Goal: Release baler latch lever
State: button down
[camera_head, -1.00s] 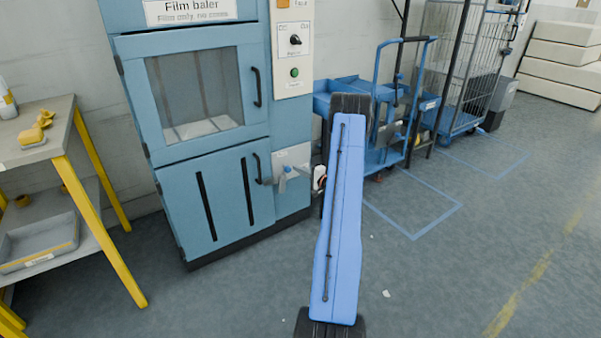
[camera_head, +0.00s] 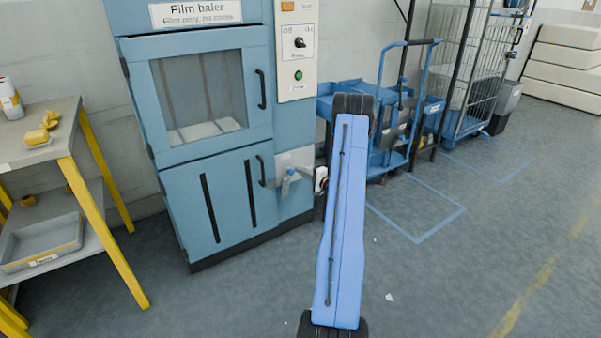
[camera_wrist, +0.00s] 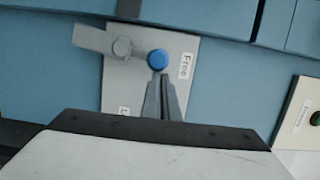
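The latch lever (camera_wrist: 138,53) is a grey bar on a light plate (camera_wrist: 113,84) on the blue film baler (camera_wrist: 60,60); it also shows small in the head view (camera_head: 288,181). It ends in a blue round knob (camera_wrist: 158,62). The knob lies beside a label reading "Free" (camera_wrist: 186,65); a second label (camera_wrist: 123,111) is partly cut off by my gripper. My gripper (camera_wrist: 160,78) has its two grey fingers close together, tips right at the knob. Whether they touch it I cannot tell.
The baler's control panel (camera_head: 298,50) stands above the latch. A yellow-legged table (camera_head: 45,125) is at left. Blue trolleys (camera_head: 400,130) and a wire cage (camera_head: 470,70) stand at right. The floor (camera_head: 430,270) in front is mostly clear.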

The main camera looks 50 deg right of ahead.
jog(key=s+d, duration=0.4)
jog(key=s, duration=0.7)
jog(key=shift+r, duration=0.25)
dwell(0.4)
